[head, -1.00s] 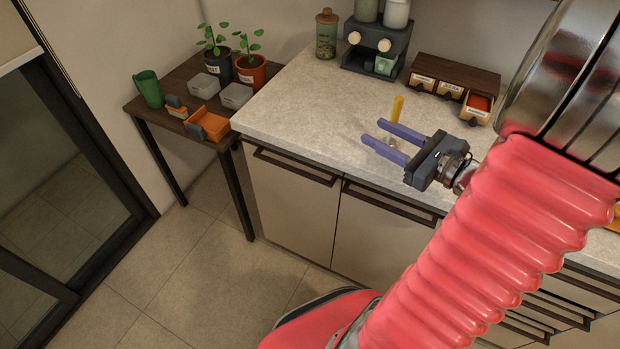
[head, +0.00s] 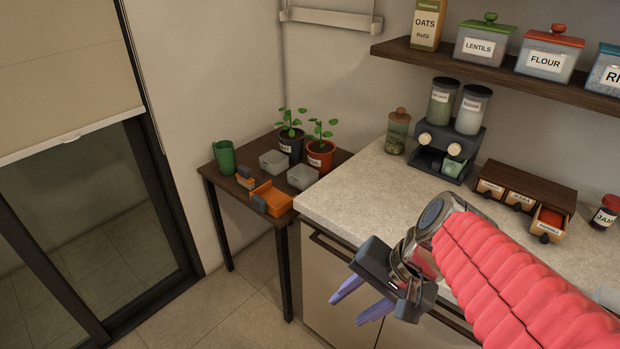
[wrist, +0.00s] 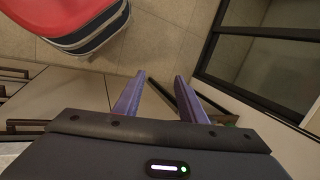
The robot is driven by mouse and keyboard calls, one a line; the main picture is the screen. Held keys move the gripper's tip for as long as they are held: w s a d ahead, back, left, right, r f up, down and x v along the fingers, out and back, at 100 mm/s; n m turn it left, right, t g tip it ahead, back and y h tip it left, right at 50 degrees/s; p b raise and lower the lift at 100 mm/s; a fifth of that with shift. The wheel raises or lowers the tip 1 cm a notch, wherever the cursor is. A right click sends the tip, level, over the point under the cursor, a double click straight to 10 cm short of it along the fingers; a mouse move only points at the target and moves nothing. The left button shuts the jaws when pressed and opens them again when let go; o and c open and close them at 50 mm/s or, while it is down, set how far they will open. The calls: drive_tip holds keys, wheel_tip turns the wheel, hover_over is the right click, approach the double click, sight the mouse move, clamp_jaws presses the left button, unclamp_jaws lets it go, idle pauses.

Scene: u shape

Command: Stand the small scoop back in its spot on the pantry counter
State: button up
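My gripper (head: 350,304) is out in front of the counter's front edge, fingers pointing down and left. In the wrist view its two purple fingers (wrist: 160,82) are apart with nothing between them. The scoop cannot be clearly made out now; a yellow upright piece, possibly its handle, stood on the pale counter (head: 345,190) a second ago, and my arm now covers that area. On the side table lie a small orange piece with a grey end (head: 245,181) and a larger orange scoop-like tray (head: 272,196).
The dark side table (head: 223,189) also holds a green cup (head: 224,158), grey tubs and potted plants. A dispenser (head: 450,145), a lidded jar (head: 397,131) and a small drawer unit (head: 525,195) stand at the counter's back. Floor is clear left of the counter.

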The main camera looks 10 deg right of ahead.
wheel_tip(320, 180, up, 6)
drive_tip(key=n+t+h, duration=0.3)
drive_tip(key=n+h, duration=0.1)
drive_tip(key=n, duration=0.4)
drive_tip(key=shift+d+r, duration=0.15)
drive_tip(key=shift+d, duration=0.05)
drive_tip(key=shift+c, duration=0.7)
